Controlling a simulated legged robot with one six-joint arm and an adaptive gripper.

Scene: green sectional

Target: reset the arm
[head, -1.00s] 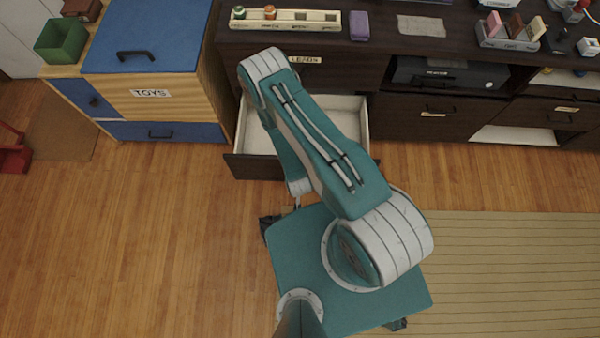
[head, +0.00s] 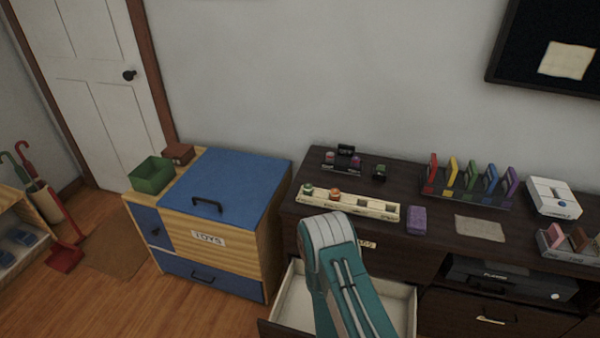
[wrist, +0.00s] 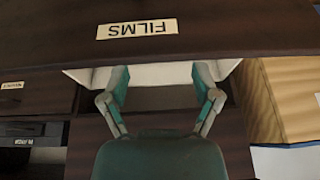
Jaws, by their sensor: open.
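My teal and grey arm (head: 342,270) rises over an open drawer (head: 402,298) in the dark cabinet in the head view. My gripper is hidden in that view. In the wrist view my gripper (wrist: 160,76) is open, its two teal fingers wide apart with nothing between them. Behind the fingers shows a pale surface, seemingly the drawer's inside. A dark panel with a FILMS label (wrist: 137,29) lies beyond the fingertips. I cannot tell how close the fingers are to the drawer.
A wooden toy chest (head: 232,262) with a blue lid stands left of the drawer. The dark cabinet top (head: 440,219) carries a cream bottle rack (head: 347,206), a purple block (head: 417,219) and a colourful file rack (head: 468,190). Open wood floor (head: 130,300) lies at the left.

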